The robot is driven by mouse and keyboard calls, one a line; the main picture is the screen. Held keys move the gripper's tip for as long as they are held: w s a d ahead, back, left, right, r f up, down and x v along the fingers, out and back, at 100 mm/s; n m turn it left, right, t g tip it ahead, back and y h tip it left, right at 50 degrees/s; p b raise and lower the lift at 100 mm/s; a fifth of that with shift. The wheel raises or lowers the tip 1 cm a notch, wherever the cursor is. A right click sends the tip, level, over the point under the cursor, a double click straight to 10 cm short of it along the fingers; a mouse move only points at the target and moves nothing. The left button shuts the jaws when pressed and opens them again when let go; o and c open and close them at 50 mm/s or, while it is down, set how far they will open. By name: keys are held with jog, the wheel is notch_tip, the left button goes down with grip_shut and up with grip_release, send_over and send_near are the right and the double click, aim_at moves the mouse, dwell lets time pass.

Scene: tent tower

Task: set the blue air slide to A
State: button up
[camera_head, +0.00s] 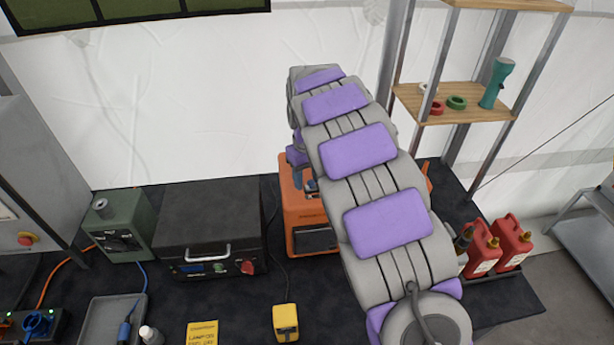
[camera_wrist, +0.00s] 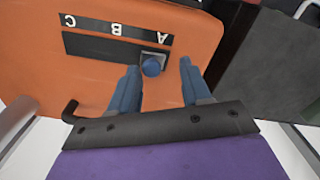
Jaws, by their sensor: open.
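An orange box (camera_head: 293,205) stands on the dark table in the head view, partly hidden behind my arm. In the wrist view its orange face (camera_wrist: 40,75) fills much of the picture. It has a dark slot (camera_wrist: 95,47) with the letters C, B and A upside down along it. The round blue slide knob (camera_wrist: 151,67) sits at the A end of the slot. My gripper (camera_wrist: 158,68) is open, with one blue finger on each side of the knob. I cannot tell whether either finger touches it.
Left of the orange box are a black case (camera_head: 212,230) with a handle and a green box (camera_head: 125,225). A yellow device (camera_head: 286,322) lies in front. Red canisters (camera_head: 512,243) stand at the right, below a wooden shelf (camera_head: 455,103).

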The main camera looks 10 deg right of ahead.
aim_at(307, 187)
jog(key=shift+d+r, duration=0.1)
jog(key=shift+d, duration=0.05)
jog(key=shift+d+r, duration=0.1)
jog(key=shift+r, duration=0.1)
notch_tip(307, 187, up, 17)
jog(key=p, duration=0.2)
jog(key=shift+a+f, duration=0.15)
jog(key=shift+a, duration=0.15)
jog(key=s+d+f+m+b, duration=0.1)
jog(key=s+d+m, duration=0.15)
jog(key=s, duration=0.65)
jog(key=s+d+f+m+b, duration=0.1)
jog(key=s+d+f, duration=0.15)
jog(key=s, duration=0.65)
jog(key=s+f+g+b, duration=0.1)
jog(key=s+f, duration=0.4)
jog(key=s, duration=0.7)
jog(key=s+f+m+b, duration=0.1)
jog(key=s+f, duration=0.5)
jog(key=s, duration=0.6)
jog(key=shift+s+d+f+g, duration=0.15)
jog(key=shift+s+g, duration=0.1)
jog(key=shift+g, duration=0.15)
